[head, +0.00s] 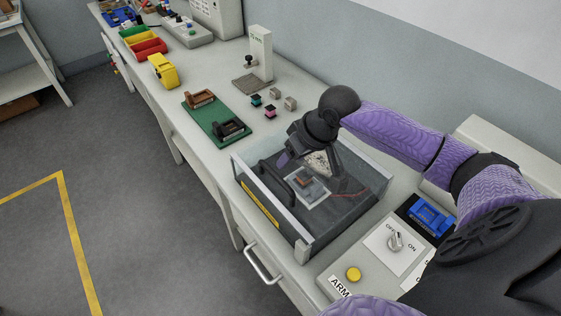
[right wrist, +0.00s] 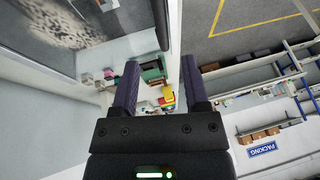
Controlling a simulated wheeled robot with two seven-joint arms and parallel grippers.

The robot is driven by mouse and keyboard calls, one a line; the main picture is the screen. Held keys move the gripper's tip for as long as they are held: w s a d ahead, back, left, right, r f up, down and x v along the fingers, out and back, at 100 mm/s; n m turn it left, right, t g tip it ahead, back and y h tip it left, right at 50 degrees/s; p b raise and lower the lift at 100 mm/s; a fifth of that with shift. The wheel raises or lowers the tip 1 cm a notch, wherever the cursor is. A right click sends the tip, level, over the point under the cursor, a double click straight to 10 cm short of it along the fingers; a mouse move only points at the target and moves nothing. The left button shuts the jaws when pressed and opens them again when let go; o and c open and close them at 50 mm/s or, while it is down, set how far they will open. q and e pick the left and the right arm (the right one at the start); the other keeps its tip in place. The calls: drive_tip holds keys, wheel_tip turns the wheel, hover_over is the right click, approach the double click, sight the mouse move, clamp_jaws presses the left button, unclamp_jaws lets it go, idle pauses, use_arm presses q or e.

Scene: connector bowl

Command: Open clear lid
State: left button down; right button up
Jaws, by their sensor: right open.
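The clear lid (head: 350,168) covers a box on the bench and looks shut, with a small device (head: 306,190) visible beneath it. A dark bar handle (head: 276,186) runs along the box's front side, and a yellow label (head: 261,205) is below it. My right gripper (head: 284,160) is over the box's left part, close to the handle. In the right wrist view, its two purple fingers (right wrist: 159,62) are apart with nothing between them. The dark handle (right wrist: 161,25) shows just beyond the fingertips, roughly in line with the gap. My left gripper is out of view.
Right of the box is a panel with a knob (head: 394,240), a yellow button (head: 353,274) and a blue part (head: 431,216). Left of it are a green board (head: 210,124), small connectors (head: 270,110) and a yellow block (head: 162,71). Open floor (head: 150,220) lies before the bench.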

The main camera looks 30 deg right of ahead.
sight(278, 175)
drive_tip(key=b+x, duration=0.1)
drive_tip(key=x, duration=0.6)
drive_tip(key=shift+s+a+f+b, duration=0.1)
drive_tip(key=shift+a+f+b, duration=0.05)
drive_tip(key=shift+f+b, duration=0.15)
drive_tip(key=shift+c, duration=0.4)
drive_tip(key=shift+r, duration=0.1)
clamp_jaws()
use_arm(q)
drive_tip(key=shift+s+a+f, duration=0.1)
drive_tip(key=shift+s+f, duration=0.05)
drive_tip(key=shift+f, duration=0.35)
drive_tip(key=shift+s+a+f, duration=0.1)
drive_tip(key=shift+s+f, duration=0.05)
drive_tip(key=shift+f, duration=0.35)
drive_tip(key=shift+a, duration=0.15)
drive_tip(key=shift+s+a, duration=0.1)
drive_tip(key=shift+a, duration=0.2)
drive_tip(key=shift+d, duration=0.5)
